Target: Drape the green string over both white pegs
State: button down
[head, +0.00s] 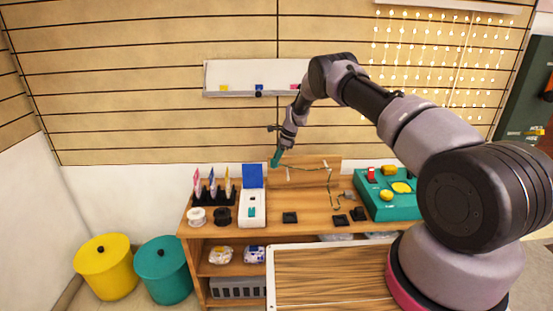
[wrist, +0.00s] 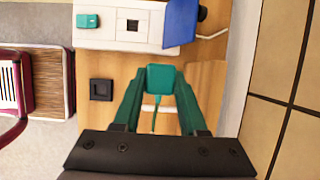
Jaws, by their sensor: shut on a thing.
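My gripper (head: 276,158) is at the left part of the upright wooden board (head: 308,176), above the workbench. In the wrist view my gripper (wrist: 160,78) has green fingers closed on a green block-like piece, with a thin green strand hanging below it. In the head view the green string (head: 307,169) runs from the gripper rightward across the board. It then drops near the right peg toward the bench top. The left white peg (head: 287,174) is just below and right of the gripper; the right white peg (head: 326,163) is near the string's bend. Exact contact with either peg is too small to tell.
A white box with a blue lid (head: 252,176) and a pen rack (head: 214,195) stand left of the board. A green console (head: 388,194) stands right. Dark square pads (head: 290,217) lie in front.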

jog(key=s+a+f, duration=0.2)
jog(key=s+f, duration=0.1)
jog(key=f, duration=0.3)
jog(key=shift+s+a, duration=0.2)
jog(key=shift+a, duration=0.05)
jog(key=shift+a, duration=0.1)
dwell(0.7)
